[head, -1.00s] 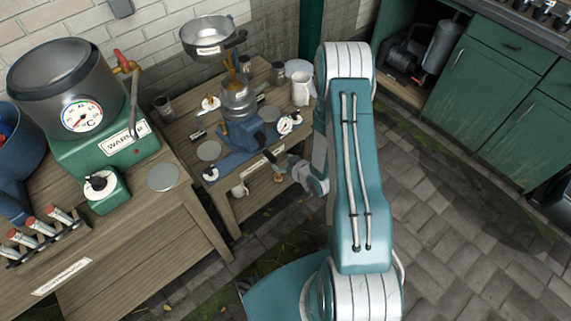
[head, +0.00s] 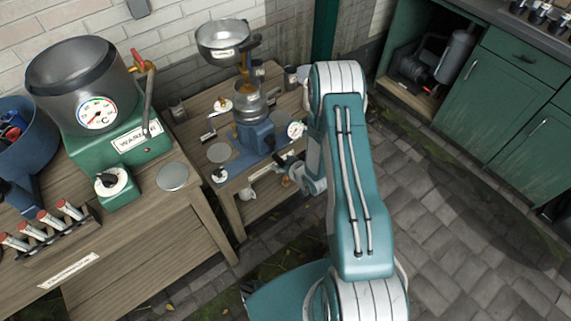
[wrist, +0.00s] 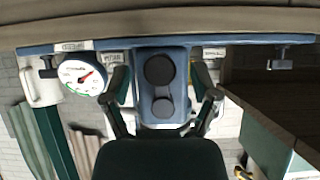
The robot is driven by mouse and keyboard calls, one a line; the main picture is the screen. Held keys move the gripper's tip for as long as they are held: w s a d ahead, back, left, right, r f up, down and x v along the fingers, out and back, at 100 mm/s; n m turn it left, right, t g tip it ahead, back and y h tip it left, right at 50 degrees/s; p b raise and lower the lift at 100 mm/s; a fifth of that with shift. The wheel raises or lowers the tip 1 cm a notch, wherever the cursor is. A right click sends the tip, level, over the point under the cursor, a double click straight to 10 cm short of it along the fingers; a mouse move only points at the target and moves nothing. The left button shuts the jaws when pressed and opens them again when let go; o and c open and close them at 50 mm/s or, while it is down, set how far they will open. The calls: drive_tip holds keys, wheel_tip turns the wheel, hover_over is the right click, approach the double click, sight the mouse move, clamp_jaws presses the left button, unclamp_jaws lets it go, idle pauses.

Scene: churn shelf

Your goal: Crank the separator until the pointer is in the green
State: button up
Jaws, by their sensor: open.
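The separator (head: 252,136), blue with a metal bowl on top, stands on the small wooden table. Its blue housing (wrist: 178,112) fills the middle of the wrist view, with two dark round parts (wrist: 160,70) facing me; I cannot tell which belongs to the crank. The white gauge (head: 296,129) is at its right in the head view; it also shows in the wrist view (wrist: 82,76), its red pointer away from the green band. My gripper (wrist: 161,84) is open, its fingers either side of the housing in the picture; contact is unclear. My arm mostly hides it in the head view.
A green warmer (head: 118,142) with a large pot and dial stands on the left bench, beside a rack of red-capped tubes (head: 42,226). A steel pan (head: 222,40) sits above the separator. Green cabinets (head: 500,90) stand right. The paved floor is open.

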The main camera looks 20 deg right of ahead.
drive_tip(key=shift+w+a+f, duration=0.15)
drive_tip(key=shift+w+f, duration=0.05)
drive_tip(key=shift+w, duration=0.15)
drive_tip(key=shift+w+a+f, duration=0.1)
drive_tip(key=shift+w+f, duration=0.05)
drive_tip(key=shift+w, duration=0.15)
clamp_jaws()
